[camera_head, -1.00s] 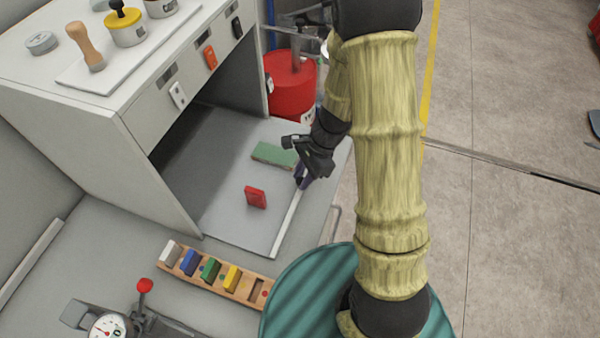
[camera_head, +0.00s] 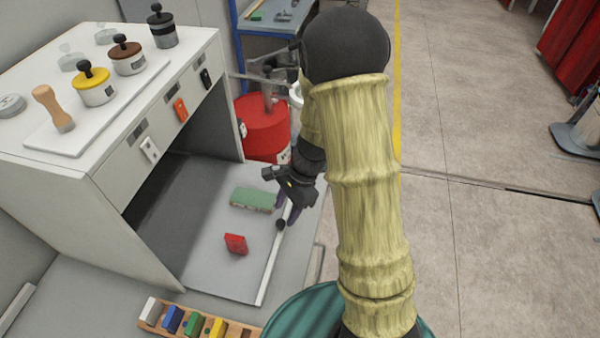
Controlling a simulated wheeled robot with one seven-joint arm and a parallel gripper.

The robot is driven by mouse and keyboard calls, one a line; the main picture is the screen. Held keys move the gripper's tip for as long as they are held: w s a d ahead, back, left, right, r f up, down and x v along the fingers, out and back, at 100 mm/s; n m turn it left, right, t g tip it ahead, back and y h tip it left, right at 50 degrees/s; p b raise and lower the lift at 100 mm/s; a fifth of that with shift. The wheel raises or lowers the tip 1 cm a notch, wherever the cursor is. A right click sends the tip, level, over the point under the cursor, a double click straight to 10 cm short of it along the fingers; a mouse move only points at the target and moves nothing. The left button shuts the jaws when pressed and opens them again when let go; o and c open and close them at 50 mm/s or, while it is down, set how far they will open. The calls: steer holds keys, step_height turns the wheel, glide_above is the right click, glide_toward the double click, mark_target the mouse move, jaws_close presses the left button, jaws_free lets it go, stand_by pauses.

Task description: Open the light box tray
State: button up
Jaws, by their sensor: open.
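The light box (camera_head: 70,200) is a pale grey cabinet with an open front at the left. Its flat grey tray (camera_head: 225,275) sticks out past the opening, and the rear part lies in shadow inside. A red block (camera_head: 236,244) and a green pad (camera_head: 252,199) sit on the tray. A dark round knob (camera_head: 281,224) shows at the tray's pale front edge. My gripper (camera_head: 287,211) is open at that edge, just above the knob in the picture. It appears empty; whether a finger touches the knob cannot be told.
A rack of coloured blocks (camera_head: 238,331) lies on the bench in front of the box. A red drum (camera_head: 263,128) stands behind the tray. Jars and a wooden-handled tool (camera_head: 52,108) stand on the box top. Open floor (camera_head: 480,240) lies to the right.

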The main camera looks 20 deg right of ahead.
steer(key=v, duration=1.4)
steer(key=shift+d, duration=0.1)
steer(key=shift+s, duration=0.1)
steer(key=s+f+n+t+h, duration=0.2)
steer(key=s+n, duration=0.6)
steer(key=n, duration=0.6)
steer(key=shift+s+n+t+h, duration=0.4)
steer(key=shift+t+h, duration=0.5)
steer(key=shift+h, duration=0.2)
steer(key=shift+d, duration=0.1)
